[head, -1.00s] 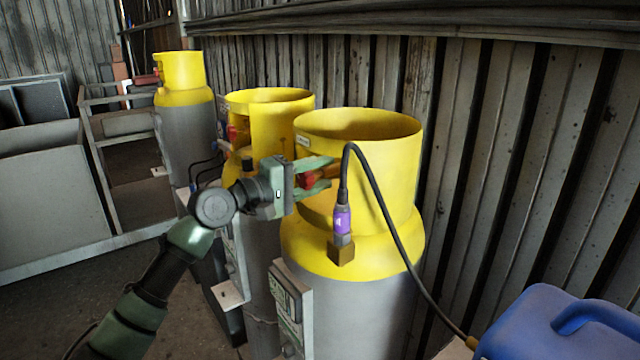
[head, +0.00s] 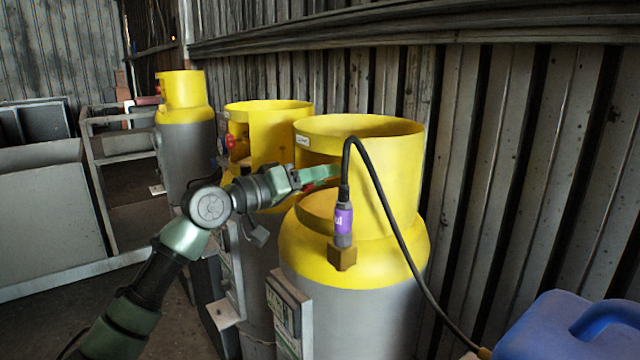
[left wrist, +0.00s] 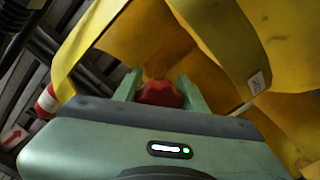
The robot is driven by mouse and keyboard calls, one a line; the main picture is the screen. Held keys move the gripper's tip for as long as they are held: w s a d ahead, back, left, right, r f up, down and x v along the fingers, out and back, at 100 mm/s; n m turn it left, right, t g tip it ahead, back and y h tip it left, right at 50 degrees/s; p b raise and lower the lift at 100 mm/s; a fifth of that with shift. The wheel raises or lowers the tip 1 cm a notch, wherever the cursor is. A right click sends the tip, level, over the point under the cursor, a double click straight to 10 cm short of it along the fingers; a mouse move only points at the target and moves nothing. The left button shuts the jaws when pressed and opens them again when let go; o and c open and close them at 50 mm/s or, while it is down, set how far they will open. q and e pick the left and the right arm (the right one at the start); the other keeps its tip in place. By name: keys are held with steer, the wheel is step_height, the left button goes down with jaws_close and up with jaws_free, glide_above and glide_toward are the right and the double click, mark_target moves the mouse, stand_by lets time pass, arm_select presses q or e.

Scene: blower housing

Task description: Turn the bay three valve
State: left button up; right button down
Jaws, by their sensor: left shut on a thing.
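My left gripper (head: 318,175) reaches into the opening of the yellow collar (head: 385,165) of the nearest gas cylinder (head: 345,310). It is shut on a red valve knob (head: 318,185), mostly hidden behind the fingers in the head view. In the left wrist view the red valve knob (left wrist: 160,94) sits between the two green fingers, with a brass-coloured stem behind it. I cannot read a bay number on the cylinder. My right gripper is not in view.
A middle cylinder with its own red valve (head: 230,143) stands beside, and a third cylinder (head: 187,140) stands farther back. A black cable with a purple connector (head: 343,218) hangs before the nearest collar. A blue jug (head: 560,330) is at lower right.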

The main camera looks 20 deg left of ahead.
arm_select(q)
steer(key=shift+f+m, duration=0.1)
steer(key=shift+m, duration=0.4)
steer(key=o, duration=1.4)
steer(key=shift+c, duration=0.2)
steer(key=shift+a, duration=0.1)
steer(key=b+v, duration=0.3)
steer(key=v, duration=0.4)
steer(key=shift+s+a, duration=0.15)
steer(key=shift+s, duration=0.15)
